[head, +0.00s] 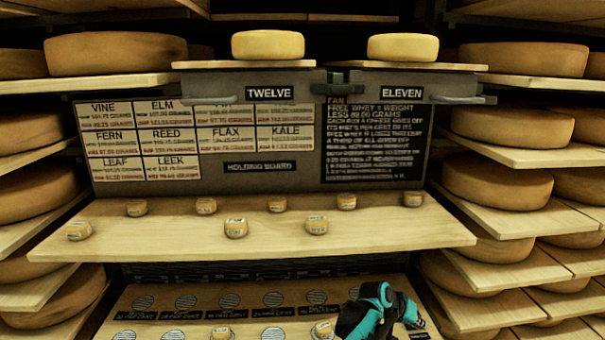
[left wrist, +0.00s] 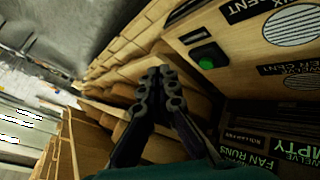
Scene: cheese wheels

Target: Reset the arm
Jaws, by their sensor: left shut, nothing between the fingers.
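My left gripper (head: 384,308), black and teal, shows at the bottom of the head view, over the right part of the lower board. In the left wrist view its two dark fingers (left wrist: 160,88) meet at their tips, shut with nothing between them. They point toward wooden shelves, clear of the panel on the right. My right gripper is in neither view.
Several small cheeses stand on the holding shelf (head: 150,228). The lower board (head: 260,328) has round grilles and small cheeses. Shelves of large wheels (head: 495,190) flank both sides. A green button (left wrist: 208,56) is on the wooden panel.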

